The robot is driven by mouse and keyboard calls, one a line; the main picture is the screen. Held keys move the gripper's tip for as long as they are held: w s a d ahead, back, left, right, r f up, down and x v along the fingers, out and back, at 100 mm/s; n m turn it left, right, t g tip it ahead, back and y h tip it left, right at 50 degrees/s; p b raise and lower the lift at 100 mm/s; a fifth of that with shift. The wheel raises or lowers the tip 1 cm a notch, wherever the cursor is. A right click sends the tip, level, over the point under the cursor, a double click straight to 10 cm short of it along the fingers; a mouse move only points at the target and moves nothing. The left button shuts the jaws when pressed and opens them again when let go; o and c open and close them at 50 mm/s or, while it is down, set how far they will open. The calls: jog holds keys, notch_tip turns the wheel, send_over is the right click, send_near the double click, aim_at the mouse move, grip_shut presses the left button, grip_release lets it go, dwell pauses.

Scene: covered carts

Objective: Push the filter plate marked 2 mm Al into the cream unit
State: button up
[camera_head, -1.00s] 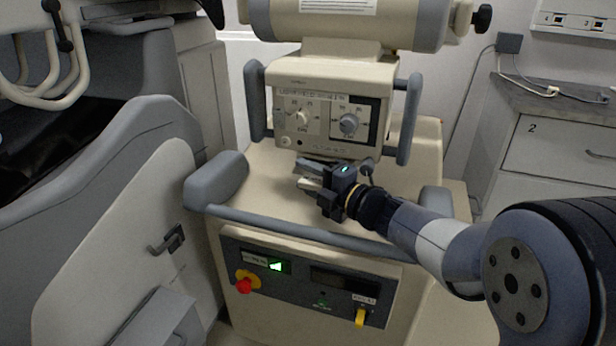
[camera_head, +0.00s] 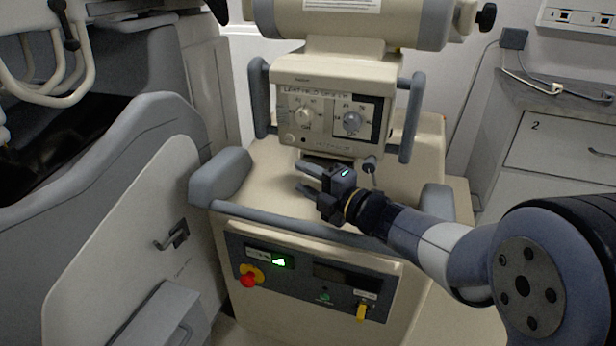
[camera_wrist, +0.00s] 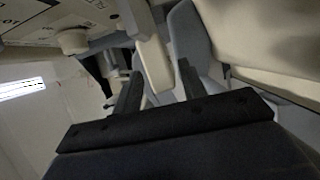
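The cream unit (camera_head: 335,72) with two dials hangs over the cart in the head view. Its panel also shows at the upper left of the wrist view (camera_wrist: 40,32). My gripper (camera_head: 299,176) is open just below the unit's lower front edge, fingers pointing left. In the wrist view its two fingers (camera_wrist: 159,69) stand apart, with a pale bar-like piece (camera_wrist: 152,62) between or beyond them. I cannot tell whether that piece is the filter plate or part of the unit. No 2 mm Al marking is readable, and the unit's underside is mostly hidden.
The cart's cream top (camera_head: 262,170) is clear left of my gripper. A grey front handrail (camera_head: 285,228) runs below my gripper, and grey side handles (camera_head: 257,98) flank the unit. A control panel with a red knob (camera_head: 249,280) is on the front. Drawers (camera_head: 565,150) stand at right.

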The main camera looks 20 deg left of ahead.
jog(key=s, duration=0.8)
jog(key=shift+s+a+p, duration=0.3)
jog(key=shift+s+a, duration=0.05)
jog(key=shift+c, duration=0.6)
